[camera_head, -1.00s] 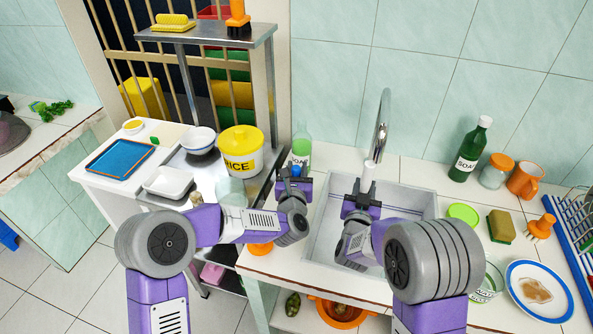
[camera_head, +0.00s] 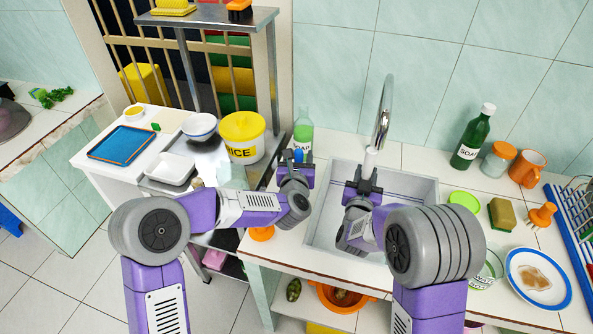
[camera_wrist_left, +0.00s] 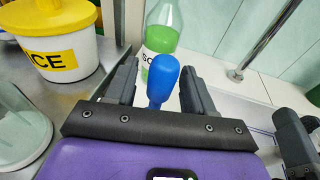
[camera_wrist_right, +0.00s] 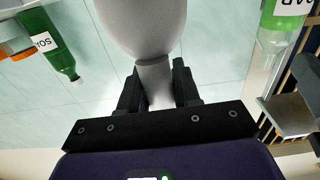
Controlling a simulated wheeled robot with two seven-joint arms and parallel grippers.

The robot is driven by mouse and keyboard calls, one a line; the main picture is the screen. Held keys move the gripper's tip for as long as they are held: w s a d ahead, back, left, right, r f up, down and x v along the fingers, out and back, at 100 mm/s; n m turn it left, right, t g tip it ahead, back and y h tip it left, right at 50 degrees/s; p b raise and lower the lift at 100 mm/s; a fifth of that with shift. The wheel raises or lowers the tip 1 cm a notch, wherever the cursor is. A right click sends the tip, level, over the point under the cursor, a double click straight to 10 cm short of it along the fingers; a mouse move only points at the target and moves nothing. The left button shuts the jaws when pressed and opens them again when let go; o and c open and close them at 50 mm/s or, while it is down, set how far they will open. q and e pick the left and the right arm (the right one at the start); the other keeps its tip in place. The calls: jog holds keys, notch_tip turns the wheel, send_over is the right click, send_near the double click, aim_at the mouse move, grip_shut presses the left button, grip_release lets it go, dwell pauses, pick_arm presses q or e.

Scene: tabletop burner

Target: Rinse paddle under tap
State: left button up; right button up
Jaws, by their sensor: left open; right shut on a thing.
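The white paddle (camera_head: 371,160) is in my right gripper (camera_head: 366,173), over the sink (camera_head: 424,188). In the right wrist view the fingers are shut on its narrow neck, and its broad pale head (camera_wrist_right: 142,25) extends beyond them. The steel tap (camera_head: 384,112) arches just above the paddle; I see no water stream. My left gripper (camera_head: 299,164) is open at the left edge of the sink. A blue knob-topped lever (camera_wrist_left: 163,82) stands between its spread fingers in the left wrist view. I cannot tell whether they touch it.
A green soap bottle (camera_head: 303,130) stands just behind my left gripper. The rice pot (camera_head: 243,140) is to its left. A dark green bottle (camera_head: 474,138), a jar (camera_head: 498,160) and an orange mug (camera_head: 527,169) stand right of the sink, with a sponge (camera_head: 502,214) nearer.

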pick_arm(q)
jog(key=s+r, duration=0.1)
jog(key=s, duration=0.9)
jog(key=shift+s+a+r, duration=0.2)
jog(key=shift+a+r, duration=0.15)
jog(key=shift+a, duration=0.1)
pick_arm(e)
jog(key=s+a, duration=0.4)
jog(key=a, duration=0.2)
jog(key=shift+a, duration=0.4)
jog(key=shift+s, duration=0.1)
dwell(0.9)
